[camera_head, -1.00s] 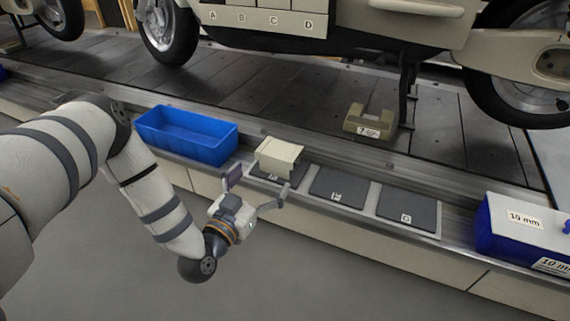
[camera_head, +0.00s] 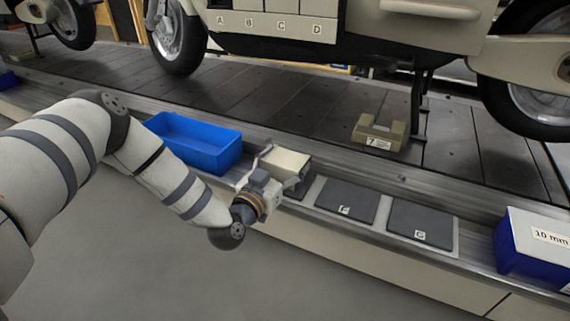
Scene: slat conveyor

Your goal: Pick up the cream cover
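The cream cover (camera_head: 288,162) is a small pale block-like piece on the ledge beside the conveyor, over the leftmost dark pad. Its near side is partly hidden by my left gripper (camera_head: 279,170). The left gripper comes in from the front left, with its fingers spread, one near the cover's left side and one near its front right corner. I cannot tell whether either finger touches it. My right gripper is not in view.
A blue bin (camera_head: 229,158) stands just left of the cover. Dark pads F (camera_head: 346,197) and G (camera_head: 421,222) lie empty to the right. A blue and white 10 mm box (camera_head: 520,265) is at far right. An olive block (camera_head: 380,133) sits on the conveyor under the motorbike.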

